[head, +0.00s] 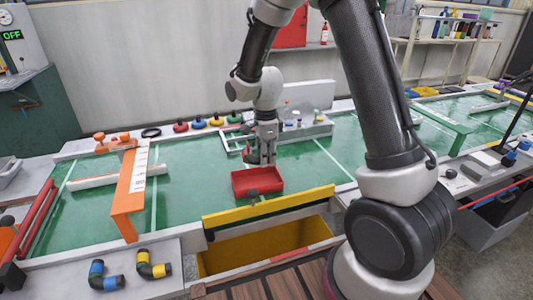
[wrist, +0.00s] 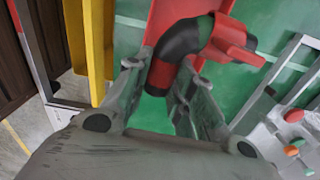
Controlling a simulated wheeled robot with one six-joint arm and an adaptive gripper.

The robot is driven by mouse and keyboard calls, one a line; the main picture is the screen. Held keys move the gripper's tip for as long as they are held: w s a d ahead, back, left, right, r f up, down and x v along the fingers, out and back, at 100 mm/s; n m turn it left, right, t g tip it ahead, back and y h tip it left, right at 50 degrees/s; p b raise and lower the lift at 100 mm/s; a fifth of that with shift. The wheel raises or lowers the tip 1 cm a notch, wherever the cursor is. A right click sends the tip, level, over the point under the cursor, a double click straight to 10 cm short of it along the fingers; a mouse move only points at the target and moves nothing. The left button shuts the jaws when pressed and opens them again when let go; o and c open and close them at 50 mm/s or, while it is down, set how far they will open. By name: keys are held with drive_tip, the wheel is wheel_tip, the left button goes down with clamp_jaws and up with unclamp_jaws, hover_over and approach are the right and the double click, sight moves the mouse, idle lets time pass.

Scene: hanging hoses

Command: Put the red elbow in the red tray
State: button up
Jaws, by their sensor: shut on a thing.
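The red elbow (wrist: 181,40), with red ends and a black bend, is held between the two fingers of my gripper (wrist: 161,70) in the wrist view. In the head view my gripper (head: 260,157) is low over the far edge of the red tray (head: 258,190), and the elbow is hard to make out there. The tray stands on the green table behind the yellow rail. In the wrist view part of the red tray (wrist: 166,15) shows behind the elbow. I cannot tell whether the elbow touches the tray.
A yellow rail (head: 268,206) runs along the near side of the tray. An orange bracket (head: 130,195) stands to the left. Two other elbows, one blue-banded (head: 103,276) and one yellow-banded (head: 152,266), lie on the front ledge. Several coloured knobs (head: 198,123) line the back.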

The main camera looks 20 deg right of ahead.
drive_tip(key=shift+f, duration=4.65)
drive_tip(key=o, duration=1.1)
drive_tip(key=shift+r, duration=0.1)
wheel_tip(320, 180, up, 19)
drive_tip(key=shift+f, duration=0.1)
